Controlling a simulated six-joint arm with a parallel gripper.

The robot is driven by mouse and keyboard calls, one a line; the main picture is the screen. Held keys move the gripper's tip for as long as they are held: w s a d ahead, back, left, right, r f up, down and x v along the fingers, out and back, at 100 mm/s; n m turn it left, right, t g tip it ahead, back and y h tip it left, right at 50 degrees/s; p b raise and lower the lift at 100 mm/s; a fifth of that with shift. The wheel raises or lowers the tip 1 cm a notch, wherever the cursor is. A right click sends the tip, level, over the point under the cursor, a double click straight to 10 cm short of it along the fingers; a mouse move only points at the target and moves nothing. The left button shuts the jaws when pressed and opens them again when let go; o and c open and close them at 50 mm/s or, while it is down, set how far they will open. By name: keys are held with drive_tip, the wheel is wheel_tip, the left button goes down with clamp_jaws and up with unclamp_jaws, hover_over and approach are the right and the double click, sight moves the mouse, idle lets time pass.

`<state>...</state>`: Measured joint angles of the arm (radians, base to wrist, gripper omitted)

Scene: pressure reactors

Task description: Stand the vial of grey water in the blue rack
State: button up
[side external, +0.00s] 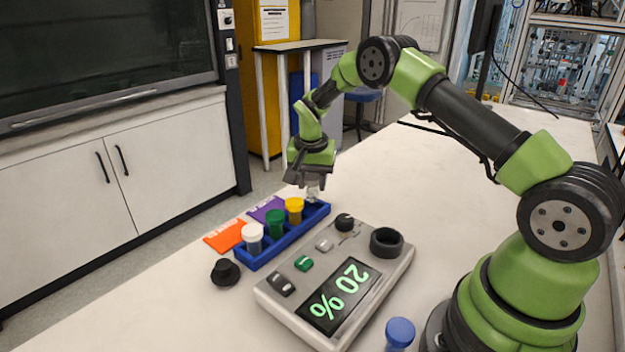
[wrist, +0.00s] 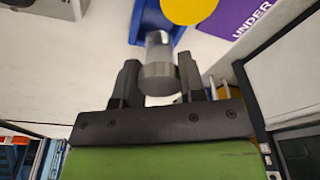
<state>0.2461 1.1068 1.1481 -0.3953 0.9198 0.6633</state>
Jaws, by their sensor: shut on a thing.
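My gripper (side external: 312,186) is at the far end of the blue rack (side external: 284,240), pointing down. In the wrist view my gripper (wrist: 158,80) is shut on a grey-capped vial (wrist: 158,72), with a finger on each side of it. The vial's clear lower part points toward the blue rack (wrist: 137,22). In the side view the vial (side external: 313,194) is at the rack's far end position; I cannot tell whether its base rests in the slot. The colour of its contents is not clear.
The rack holds white-capped (side external: 253,236), green-capped (side external: 275,222) and yellow-capped (side external: 294,209) vials. Orange (side external: 224,235) and purple (side external: 265,208) cards lie behind it. A device reading 20 % (side external: 338,297), a black knob-like piece (side external: 225,272) and a blue-capped vial (side external: 399,334) are nearer.

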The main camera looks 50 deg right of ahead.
sight(312, 193)
drive_tip(key=shift+f, duration=0.1)
drive_tip(key=shift+f, duration=1.35)
drive_tip(key=shift+f, duration=0.3)
drive_tip(key=o, duration=1.5)
drive_tip(key=shift+o, duration=0.2)
drive_tip(key=shift+r, duration=3.5)
drive_tip(key=shift+r, duration=0.1)
